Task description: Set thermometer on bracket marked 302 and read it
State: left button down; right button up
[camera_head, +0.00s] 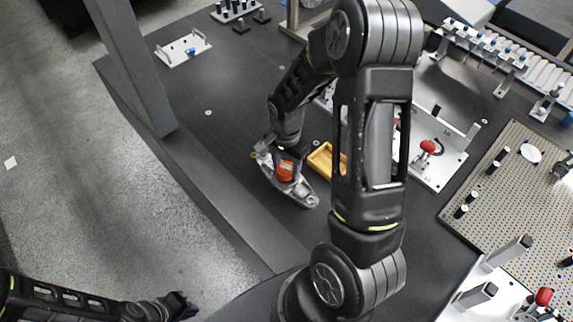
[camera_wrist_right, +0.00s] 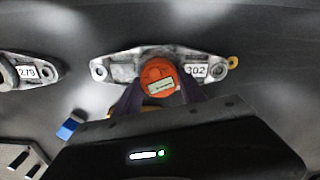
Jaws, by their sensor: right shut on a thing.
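The orange thermometer (camera_head: 285,172) is between the fingers of my right gripper (camera_head: 284,153), over a grey metal bracket (camera_head: 305,197). In the right wrist view the thermometer (camera_wrist_right: 158,72) has a round orange body with a small pale display, too blurred to read. It sits at the middle of the bracket (camera_wrist_right: 120,66) labelled 302, and the dark fingers of my right gripper (camera_wrist_right: 158,92) are shut on it. Whether it rests fully on the bracket is hard to tell. My left gripper (camera_head: 180,305) is low at the left, away from the table; its jaws are unclear.
A second bracket (camera_wrist_right: 22,75) with a partly legible label lies left in the wrist view. A yellow tray (camera_head: 322,160) is right of the held thermometer. A perforated plate (camera_head: 515,190) with black posts stands right. The table's left part is mostly clear.

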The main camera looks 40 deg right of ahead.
aim_at(286, 167)
jog(key=shift+f, duration=0.2)
jog(key=o, duration=1.4)
jog(key=shift+r, duration=0.1)
notch_tip(286, 167, up, 12)
dwell(0.4)
